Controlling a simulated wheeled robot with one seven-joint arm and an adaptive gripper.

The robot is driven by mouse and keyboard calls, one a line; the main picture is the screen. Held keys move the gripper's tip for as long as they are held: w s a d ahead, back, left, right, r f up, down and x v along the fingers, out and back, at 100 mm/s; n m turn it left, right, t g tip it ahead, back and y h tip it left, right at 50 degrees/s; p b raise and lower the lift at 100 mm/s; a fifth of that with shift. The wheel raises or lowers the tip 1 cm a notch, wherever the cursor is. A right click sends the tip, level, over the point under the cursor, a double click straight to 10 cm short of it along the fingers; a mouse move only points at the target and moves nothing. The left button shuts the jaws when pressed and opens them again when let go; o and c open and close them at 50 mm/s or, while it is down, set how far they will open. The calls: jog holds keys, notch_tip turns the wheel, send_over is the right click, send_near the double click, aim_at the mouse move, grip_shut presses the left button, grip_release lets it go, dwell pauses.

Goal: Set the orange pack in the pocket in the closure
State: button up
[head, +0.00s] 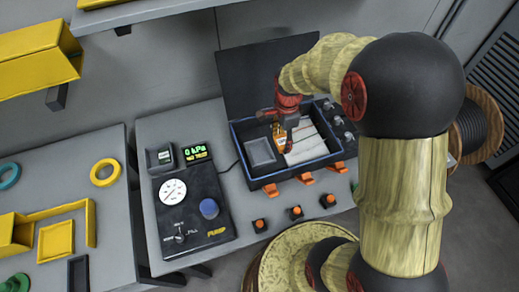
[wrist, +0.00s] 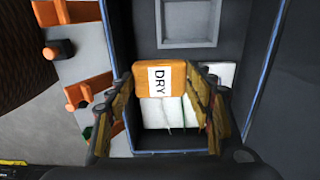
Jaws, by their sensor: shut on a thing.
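The orange pack (wrist: 178,77) has a white label reading DRY and sits between the two fingertips of my gripper (wrist: 164,84) in the wrist view. In the head view the pack (head: 278,131) shows small under my gripper (head: 280,138), over the inside of the closure (head: 238,150), a dark open box with a blue rim. The pocket (head: 261,153) is a grey square frame in the left part of the closure. In the wrist view the pocket (wrist: 188,22) is empty and lies beyond the pack, apart from it. The pack's height above the floor is hard to tell.
White splice trays (head: 308,146) fill the closure's right part. Its dark lid (head: 262,72) stands open behind. Orange latches (head: 305,178) line the front wall. A pump panel (head: 190,208) with a gauge stands left on the bench, and a cable reel (head: 480,125) stands at right.

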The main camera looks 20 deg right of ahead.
jog(key=w+a+f, duration=0.2)
jog(key=w+a, duration=0.1)
jog(key=b, duration=0.2)
send_over(260, 153)
notch_tip(260, 153, down, 5)
jog(key=shift+s+f, duration=0.1)
jog(key=shift+a+f+b, duration=0.1)
jog(key=shift+f+b, duration=0.5)
jog(key=shift+f, duration=1.05)
jog(key=shift+f, duration=0.2)
jog(key=o, duration=1.1)
jog(key=shift+r, duration=0.15)
